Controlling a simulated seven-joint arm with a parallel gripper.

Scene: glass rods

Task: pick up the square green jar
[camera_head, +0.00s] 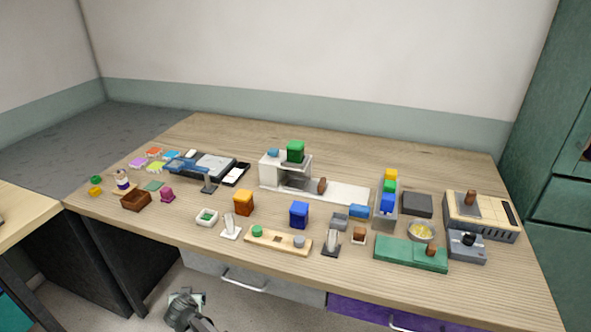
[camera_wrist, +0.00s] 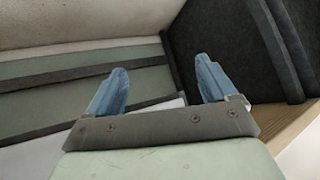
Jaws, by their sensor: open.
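A square green jar (camera_head: 295,147) stands on top of the white stand (camera_head: 271,172), near the back middle of the table. A small blue thing sits beside it on the left. In the head view my gripper (camera_head: 187,298) is low at the bottom, in front of the table's front edge and far from the jar. In the wrist view my gripper (camera_wrist: 163,72) has its two blue fingers spread apart with nothing between them. The jar does not show in the wrist view.
A blue block (camera_head: 299,214), an orange block (camera_head: 243,203) and a wooden strip (camera_head: 278,241) lie in front of the stand. A stack of coloured blocks (camera_head: 388,197) stands to its right. Other small items crowd the table (camera_head: 350,285); its front strip is mostly clear.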

